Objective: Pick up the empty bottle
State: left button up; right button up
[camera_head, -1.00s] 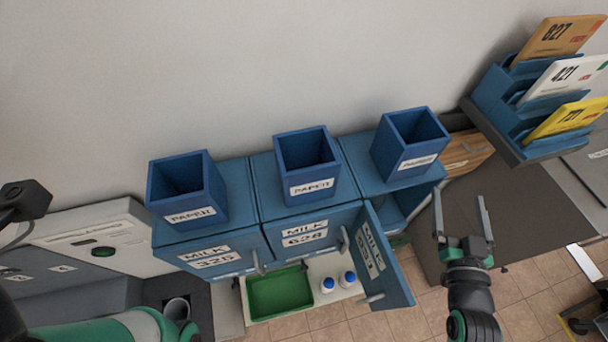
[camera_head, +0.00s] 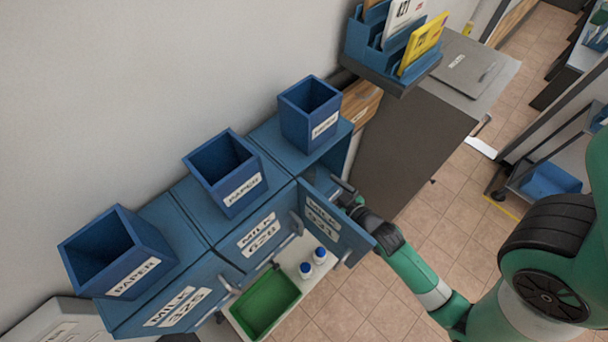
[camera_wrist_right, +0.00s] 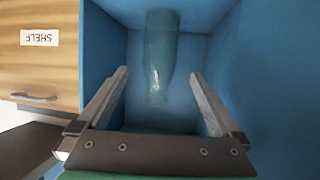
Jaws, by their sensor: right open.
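A translucent green bottle (camera_wrist_right: 162,45) is inside a blue mailbox compartment (camera_wrist_right: 103,45) in the right wrist view. Its narrow neck points toward my right gripper (camera_wrist_right: 160,76). That gripper is open, with one finger on each side of the neck in the picture; I see no contact. In the head view my right gripper (camera_head: 343,188) is at the rightmost mailbox, behind its open door (camera_head: 325,222), and partly hidden. The bottle is hidden in the head view. My left gripper is not in view.
Several blue PAPER bins (camera_head: 222,172) stand on the mailboxes. Two white bottles with blue caps (camera_head: 305,270) and a green tray (camera_head: 265,302) are below. A wooden SHELF drawer (camera_wrist_right: 40,58) adjoins the compartment. A letter rack (camera_head: 385,60) stands beyond.

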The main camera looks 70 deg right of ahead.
aim_at(313, 179)
jog(key=x, duration=0.4)
jog(key=b+x, duration=0.1)
jog(key=x, duration=0.4)
jog(key=shift+d, duration=0.15)
jog(key=c, duration=1.5)
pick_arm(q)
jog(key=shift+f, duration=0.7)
pick_arm(e)
jog(key=shift+c, duration=0.2)
jog(key=shift+r, duration=0.15)
